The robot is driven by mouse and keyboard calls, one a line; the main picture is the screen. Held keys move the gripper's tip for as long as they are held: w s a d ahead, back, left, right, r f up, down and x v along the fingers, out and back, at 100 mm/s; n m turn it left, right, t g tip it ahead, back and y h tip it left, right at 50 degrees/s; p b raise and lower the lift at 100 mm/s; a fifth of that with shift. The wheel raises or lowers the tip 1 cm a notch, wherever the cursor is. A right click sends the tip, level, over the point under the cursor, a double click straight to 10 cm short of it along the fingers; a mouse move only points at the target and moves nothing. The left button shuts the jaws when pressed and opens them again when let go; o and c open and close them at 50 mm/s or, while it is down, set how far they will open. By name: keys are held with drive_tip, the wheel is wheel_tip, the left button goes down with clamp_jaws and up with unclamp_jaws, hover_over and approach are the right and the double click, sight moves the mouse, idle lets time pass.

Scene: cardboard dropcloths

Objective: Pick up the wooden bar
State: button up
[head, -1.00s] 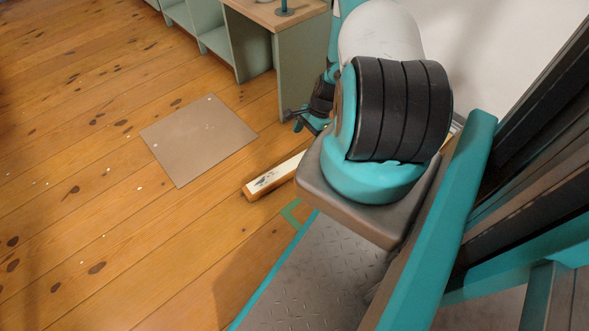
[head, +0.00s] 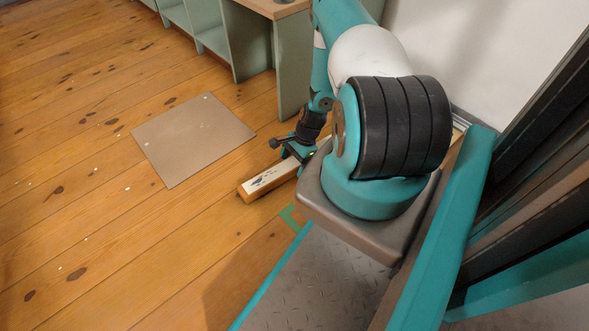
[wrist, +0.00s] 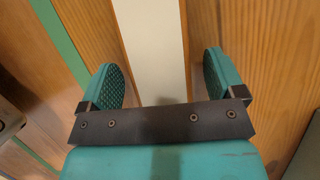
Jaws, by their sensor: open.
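The wooden bar (head: 265,183) lies on the floor beside my base, with a pale, scuffed top face and bare wood on its side. Its far part is hidden behind my arm. In the wrist view the bar (wrist: 151,45) runs up the picture as a pale strip between the two finger pads. My gripper (wrist: 163,80) is open, with one teal pad on each side of the bar and gaps showing. In the head view my gripper (head: 292,150) is over the bar; whether it touches it I cannot tell.
A flat cardboard sheet (head: 192,138) lies on the plank floor left of the bar. A green-grey shelf unit with a wooden top (head: 262,62) stands behind. A white wall (head: 470,50) is at the right. The floor at the left is clear.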

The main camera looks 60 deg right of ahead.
drive_tip(key=shift+r, duration=0.1)
drive_tip(key=c, duration=1.2)
